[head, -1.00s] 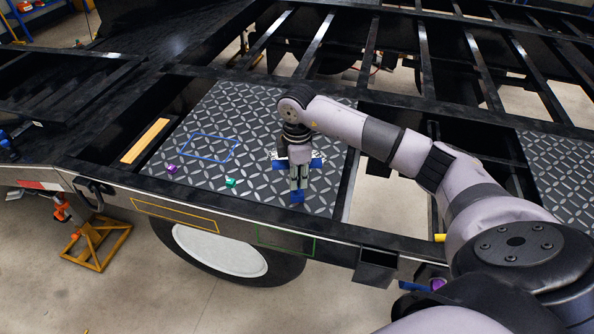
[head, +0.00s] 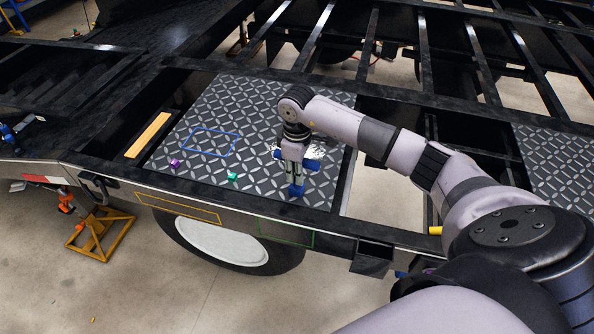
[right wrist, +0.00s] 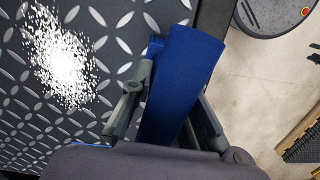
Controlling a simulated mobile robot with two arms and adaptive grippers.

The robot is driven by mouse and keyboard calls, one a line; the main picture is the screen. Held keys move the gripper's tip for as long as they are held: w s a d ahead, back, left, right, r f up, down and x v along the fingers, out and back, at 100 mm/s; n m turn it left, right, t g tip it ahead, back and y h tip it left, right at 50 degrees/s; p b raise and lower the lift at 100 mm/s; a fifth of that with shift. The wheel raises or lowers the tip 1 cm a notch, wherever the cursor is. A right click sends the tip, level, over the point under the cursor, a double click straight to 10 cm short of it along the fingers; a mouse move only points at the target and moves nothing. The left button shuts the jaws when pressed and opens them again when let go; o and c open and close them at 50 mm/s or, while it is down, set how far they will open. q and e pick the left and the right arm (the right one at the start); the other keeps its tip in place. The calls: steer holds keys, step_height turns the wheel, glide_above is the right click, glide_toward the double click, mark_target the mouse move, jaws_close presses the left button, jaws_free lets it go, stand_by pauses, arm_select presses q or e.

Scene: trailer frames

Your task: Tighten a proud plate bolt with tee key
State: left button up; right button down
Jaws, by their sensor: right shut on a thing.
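My right gripper (head: 295,182) points down over the dark diamond-tread plate (head: 222,105), near the plate's front right part. It is shut on a blue tee key (head: 296,190), whose blue parts show on both sides of the fingers. In the right wrist view the blue handle (right wrist: 180,80) sits between the fingers (right wrist: 168,112). The key's lower end and any bolt under it are hidden, so I cannot tell whether they touch. My left gripper is not in view.
A purple piece (head: 175,163) and a green piece (head: 232,176) lie on the plate. A blue outline (head: 211,131) marks its left part. White speckles (right wrist: 65,65) lie beside the key. A wooden strip (head: 148,135) lies left of the plate. An open frame gap (head: 385,195) is on the right.

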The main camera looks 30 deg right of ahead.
steer(key=shift+w+r, duration=0.1)
steer(key=shift+r, duration=0.1)
steer(key=shift+r+p, duration=2.1)
steer(key=shift+r, duration=0.25)
